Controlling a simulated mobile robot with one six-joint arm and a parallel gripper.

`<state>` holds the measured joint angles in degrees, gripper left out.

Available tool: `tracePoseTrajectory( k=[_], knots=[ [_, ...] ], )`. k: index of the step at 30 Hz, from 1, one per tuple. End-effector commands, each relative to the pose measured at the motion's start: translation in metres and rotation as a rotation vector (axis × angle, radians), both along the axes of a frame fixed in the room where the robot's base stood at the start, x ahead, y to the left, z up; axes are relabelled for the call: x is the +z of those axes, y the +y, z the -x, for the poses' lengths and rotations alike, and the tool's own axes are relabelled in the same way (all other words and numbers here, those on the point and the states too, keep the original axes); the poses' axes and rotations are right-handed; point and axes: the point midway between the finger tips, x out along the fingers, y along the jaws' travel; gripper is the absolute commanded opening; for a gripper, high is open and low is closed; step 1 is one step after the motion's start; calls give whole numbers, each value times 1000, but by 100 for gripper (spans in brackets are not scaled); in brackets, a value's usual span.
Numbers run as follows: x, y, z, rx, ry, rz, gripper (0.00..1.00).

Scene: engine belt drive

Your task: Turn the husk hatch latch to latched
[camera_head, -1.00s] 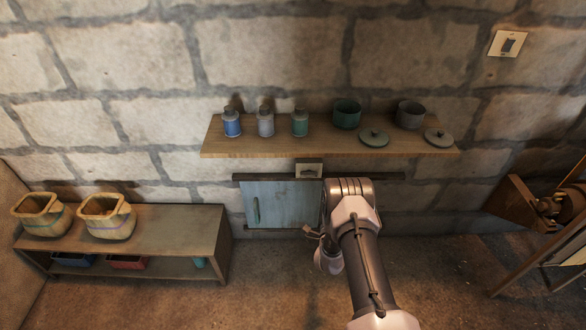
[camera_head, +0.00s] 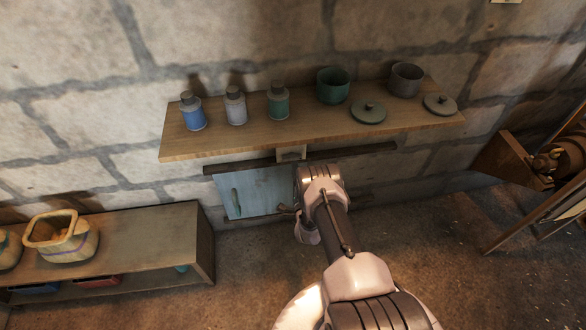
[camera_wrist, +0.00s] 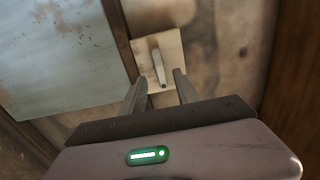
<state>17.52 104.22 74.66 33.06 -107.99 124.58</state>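The husk hatch is a pale blue panel (camera_head: 262,190) with a green handle, set low on the stone wall under the shelf. It also fills the upper left of the wrist view (camera_wrist: 55,50). A cream square plate (camera_wrist: 172,62) with a grey lever (camera_wrist: 159,68), which looks like the latch, is beside the panel in the wrist view. The lever lies roughly along the picture's vertical. My gripper (camera_wrist: 159,78) is open and empty; its fingertips appear either side of the lever's near end. I cannot tell the depth gap or any contact. My arm hides part of the hatch's right side in the head view.
A wooden shelf (camera_head: 300,120) with bottles, pots and lids juts out above the hatch. A low bench (camera_head: 150,240) with a woven-looking pot (camera_head: 62,238) stands at left. A wooden machine frame (camera_head: 530,170) is at right. Floor between is clear.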

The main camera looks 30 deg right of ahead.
Motion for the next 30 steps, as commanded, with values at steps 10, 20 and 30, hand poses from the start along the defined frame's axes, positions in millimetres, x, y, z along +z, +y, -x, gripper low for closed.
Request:
tracePoseTrajectory(
  k=[10,20,30],
  knots=[
    [0,-13,-45,1,0,1,37],
    [1,-13,-46,0,1,1,22],
    [1,-13,-46,0,2,3,0]
  ],
)
